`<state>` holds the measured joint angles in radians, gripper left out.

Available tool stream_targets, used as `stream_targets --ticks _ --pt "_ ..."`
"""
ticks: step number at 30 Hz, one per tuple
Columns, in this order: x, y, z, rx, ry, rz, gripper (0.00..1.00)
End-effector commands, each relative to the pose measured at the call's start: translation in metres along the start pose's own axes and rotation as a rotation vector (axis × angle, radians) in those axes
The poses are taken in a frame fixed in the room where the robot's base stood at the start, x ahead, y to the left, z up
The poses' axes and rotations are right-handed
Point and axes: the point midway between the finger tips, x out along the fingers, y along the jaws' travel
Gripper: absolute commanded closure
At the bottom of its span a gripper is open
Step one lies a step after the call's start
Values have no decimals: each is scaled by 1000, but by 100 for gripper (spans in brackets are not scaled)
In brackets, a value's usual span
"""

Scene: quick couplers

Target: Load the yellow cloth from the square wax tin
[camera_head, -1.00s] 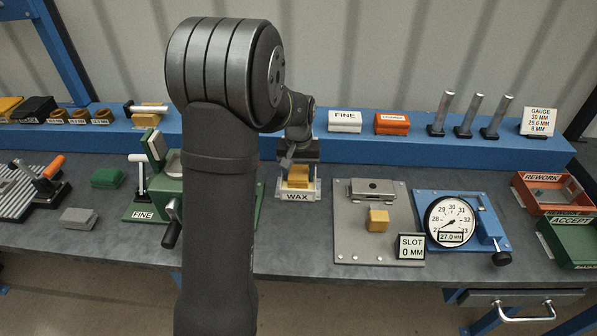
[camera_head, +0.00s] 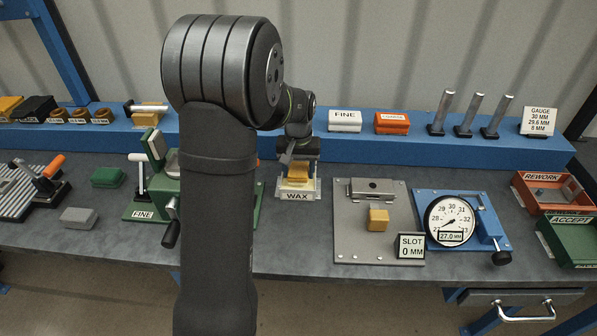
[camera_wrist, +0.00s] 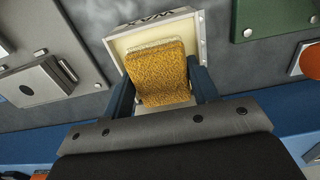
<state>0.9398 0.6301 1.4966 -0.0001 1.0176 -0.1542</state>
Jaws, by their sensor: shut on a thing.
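The yellow cloth (camera_wrist: 160,68) is a rough, mustard-coloured pad held between the two blue fingers of my gripper (camera_wrist: 162,84) in the wrist view. In the head view the cloth (camera_head: 298,171) shows below my gripper (camera_head: 297,166), at the square wax tin (camera_head: 298,196). The tin is pale, with a WAX label on its front. In the wrist view the cloth covers part of the tin's cream inside, and the tin's metal rim (camera_wrist: 202,38) shows around it. I cannot tell whether the cloth touches the wax.
A grey plate (camera_head: 350,235) with a small yellow block (camera_head: 378,219) and a blue dial gauge (camera_head: 451,221) stand right of the tin. The blue shelf (camera_head: 440,150) runs behind.

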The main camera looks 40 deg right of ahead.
Motion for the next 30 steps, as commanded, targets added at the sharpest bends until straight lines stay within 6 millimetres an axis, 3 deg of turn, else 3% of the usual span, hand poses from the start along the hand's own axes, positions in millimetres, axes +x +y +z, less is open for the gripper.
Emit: stream_targets --ticks 18,30 --pt "-51 0 -1 0 5 1 70" --pt "-59 0 0 0 3 0 70"
